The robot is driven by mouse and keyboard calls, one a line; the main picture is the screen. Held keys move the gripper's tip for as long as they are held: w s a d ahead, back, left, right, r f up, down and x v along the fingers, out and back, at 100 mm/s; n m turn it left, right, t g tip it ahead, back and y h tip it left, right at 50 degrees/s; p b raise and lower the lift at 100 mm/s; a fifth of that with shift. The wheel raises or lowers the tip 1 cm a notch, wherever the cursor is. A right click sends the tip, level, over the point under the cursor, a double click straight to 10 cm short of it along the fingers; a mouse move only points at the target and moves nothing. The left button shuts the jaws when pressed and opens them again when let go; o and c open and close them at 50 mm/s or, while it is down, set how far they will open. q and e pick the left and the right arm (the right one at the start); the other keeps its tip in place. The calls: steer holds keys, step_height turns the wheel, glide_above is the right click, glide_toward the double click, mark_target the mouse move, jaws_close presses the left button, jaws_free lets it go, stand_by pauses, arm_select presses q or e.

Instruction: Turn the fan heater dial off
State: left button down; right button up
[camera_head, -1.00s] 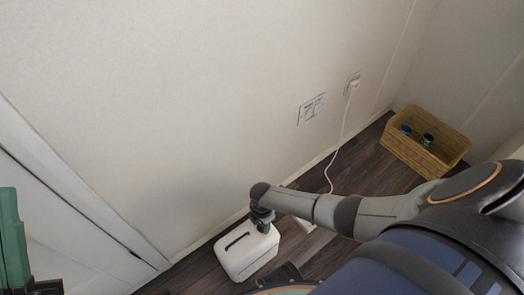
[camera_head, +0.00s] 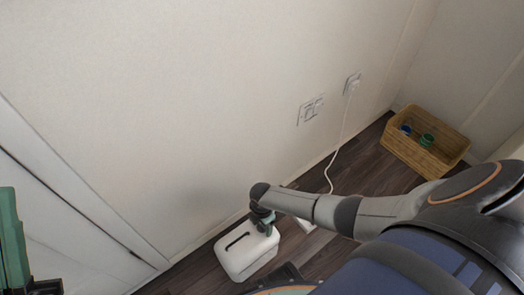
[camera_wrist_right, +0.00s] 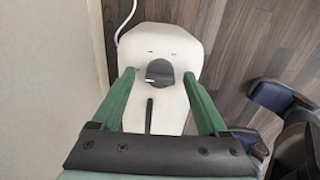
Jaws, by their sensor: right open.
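The white fan heater (camera_head: 247,262) stands on the floor by the wall, with a dark slot in its top. In the right wrist view, its top (camera_wrist_right: 176,43) carries a dark round dial (camera_wrist_right: 160,73) with a small pale mark. My right gripper (camera_head: 264,220) is over the heater in the head view. In the wrist view, its two green fingers (camera_wrist_right: 160,76) are spread, one on each side of the dial, with gaps between them and it.
A white cable (camera_head: 341,146) runs from a wall socket (camera_head: 352,84) down to the floor. A second socket plate (camera_head: 310,109) is beside it. A wicker basket (camera_head: 424,150) with small items stands in the right corner. Dark wood floor (camera_head: 375,161) is open between.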

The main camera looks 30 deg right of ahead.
arm_select(q)
step_height(320, 180, up, 6)
steer(key=p, duration=0.7)
steer(key=w+a+f+n+y, duration=0.1)
steer(key=w+f+n+y, duration=0.3)
steer(key=w+f+y, duration=0.1)
step_height(320, 180, down, 2)
steer(key=shift+a+f+g+y+p, duration=0.15)
steer(key=shift+a+g+y+p, duration=0.2)
steer(key=shift+y, duration=0.35)
arm_select(e)
step_height(320, 180, up, 12)
steer(key=shift+r, duration=0.2)
arm_select(q)
steer(key=shift+d, duration=0.1)
